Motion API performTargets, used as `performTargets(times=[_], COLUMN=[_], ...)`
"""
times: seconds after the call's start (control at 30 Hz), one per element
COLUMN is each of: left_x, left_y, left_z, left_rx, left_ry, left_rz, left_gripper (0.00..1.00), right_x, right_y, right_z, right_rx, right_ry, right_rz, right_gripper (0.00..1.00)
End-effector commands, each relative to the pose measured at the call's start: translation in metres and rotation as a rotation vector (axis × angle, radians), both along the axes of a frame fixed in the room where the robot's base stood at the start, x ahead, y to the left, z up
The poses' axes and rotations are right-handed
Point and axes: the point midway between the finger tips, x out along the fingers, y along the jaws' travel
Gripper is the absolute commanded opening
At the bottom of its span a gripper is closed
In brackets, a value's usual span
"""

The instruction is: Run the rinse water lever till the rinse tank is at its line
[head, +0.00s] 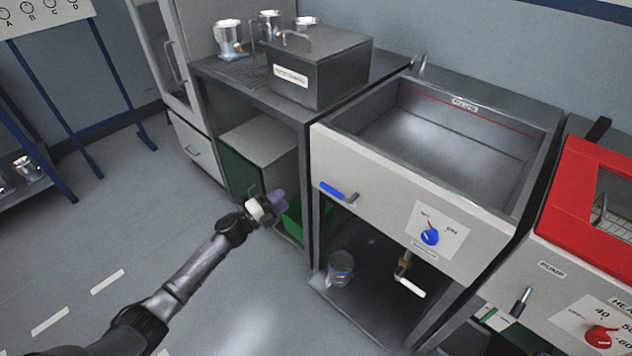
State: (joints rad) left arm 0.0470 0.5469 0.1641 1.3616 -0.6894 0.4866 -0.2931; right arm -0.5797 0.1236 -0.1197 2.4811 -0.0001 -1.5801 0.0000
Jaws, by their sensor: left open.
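The rinse tank (533,190) is an open grey metal basin with a pale front panel, at the centre right. A red line with a small label runs along its inner back wall near the top. I cannot clearly make out a water surface in it. A blue-handled lever (332,190) sticks out from the left of the front panel, its handle pointing left. My left gripper (277,202) is open and empty, to the left of the lever and lower in the picture, apart from it. My right gripper is out of view.
A blue knob (430,237) sits on the front panel. Below the tank are a white-handled valve (411,287) and a glass jar (340,268). A lidded metal box (325,75) stands on the left bench. A red-topped unit (567,200) adjoins at right.

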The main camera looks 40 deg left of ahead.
Motion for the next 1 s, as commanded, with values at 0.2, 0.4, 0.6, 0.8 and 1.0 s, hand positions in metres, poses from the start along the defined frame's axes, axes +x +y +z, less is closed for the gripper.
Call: performTargets(times=[0.2, 0.4, 0.6, 0.8, 1.0], left_x=[-0.01, -0.001, 0.029, 0.063, 0.09], left_y=[-0.028, -0.036, -0.05, -0.065, -0.077], left_z=[0.008, 0.012, 0.017, 0.023, 0.03], left_rx=[0.063, 0.093, 0.092, 0.092, 0.091], left_ry=[-0.077, -0.098, -0.099, -0.098, -0.098], left_rz=[-0.171, -0.19, -0.191, -0.19, -0.189], left_gripper=[0.44, 0.44, 0.44, 0.44, 0.44], right_x=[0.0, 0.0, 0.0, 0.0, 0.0], right_y=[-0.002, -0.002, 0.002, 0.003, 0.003], right_z=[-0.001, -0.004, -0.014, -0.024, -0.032], right_rx=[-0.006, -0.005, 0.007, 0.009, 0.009], right_ry=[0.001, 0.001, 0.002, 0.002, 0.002], right_rz=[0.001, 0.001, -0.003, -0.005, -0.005], right_gripper=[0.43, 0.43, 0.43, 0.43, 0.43])
